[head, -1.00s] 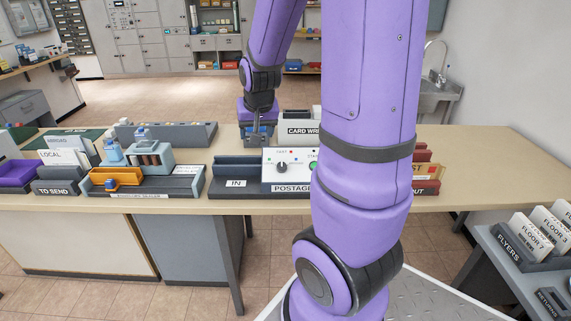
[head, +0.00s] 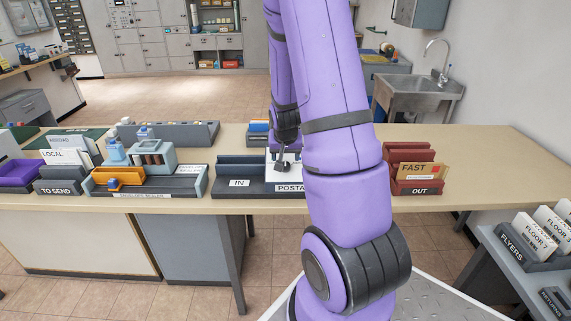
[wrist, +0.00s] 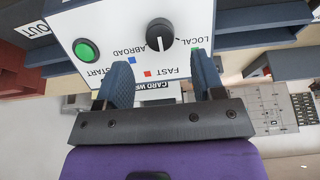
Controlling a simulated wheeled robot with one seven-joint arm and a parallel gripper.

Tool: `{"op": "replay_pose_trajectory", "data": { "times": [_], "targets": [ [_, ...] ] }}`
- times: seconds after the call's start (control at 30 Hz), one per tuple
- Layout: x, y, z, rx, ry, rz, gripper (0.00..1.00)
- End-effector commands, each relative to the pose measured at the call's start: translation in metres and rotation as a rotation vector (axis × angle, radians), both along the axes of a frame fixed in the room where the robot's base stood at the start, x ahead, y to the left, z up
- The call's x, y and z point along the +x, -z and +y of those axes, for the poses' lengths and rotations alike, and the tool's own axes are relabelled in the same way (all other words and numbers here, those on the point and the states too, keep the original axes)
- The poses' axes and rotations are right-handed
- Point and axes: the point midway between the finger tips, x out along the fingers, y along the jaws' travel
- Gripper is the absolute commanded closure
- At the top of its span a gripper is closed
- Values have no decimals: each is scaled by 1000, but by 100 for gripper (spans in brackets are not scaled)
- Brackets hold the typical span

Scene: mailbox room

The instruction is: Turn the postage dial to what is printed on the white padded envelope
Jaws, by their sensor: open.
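The postage machine's white panel (wrist: 105,22) appears upside down in the wrist view. Its black round dial (wrist: 160,33) has LOCAL, FAST and ABROAD printed around it, with green, red and blue marks. I cannot tell surely which mark the pointer meets. My gripper (wrist: 163,75) is open, its two blue fingers spread before the dial, with nothing between them. In the head view my gripper (head: 286,160) is over the panel, and my arm hides much of the machine. White envelopes marked LOCAL (head: 55,157) and ABROAD stand above TO SEND; I cannot tell which is padded.
A green START button (wrist: 86,50) is beside the dial. The machine's IN slot (head: 238,184) is at its left. A red OUT rack (head: 418,190) holds an orange FAST envelope (head: 416,170). The envelope sealer (head: 150,183) stands further left. The table's right end is clear.

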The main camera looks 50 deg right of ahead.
Motion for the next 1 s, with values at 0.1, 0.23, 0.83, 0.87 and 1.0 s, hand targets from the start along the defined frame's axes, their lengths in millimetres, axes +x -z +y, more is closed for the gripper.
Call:
{"op": "replay_pose_trajectory", "data": {
  "times": [0.1,0.23,0.83,0.87,1.0],
  "targets": [
    [4,17,-5,0,1,3,38],
    [8,31,-10,1,1,2,38],
    [14,48,-15,0,0,0,40],
    [13,48,-15,0,0,0,47],
    [13,48,-15,0,0,0,79]
  ]
}}
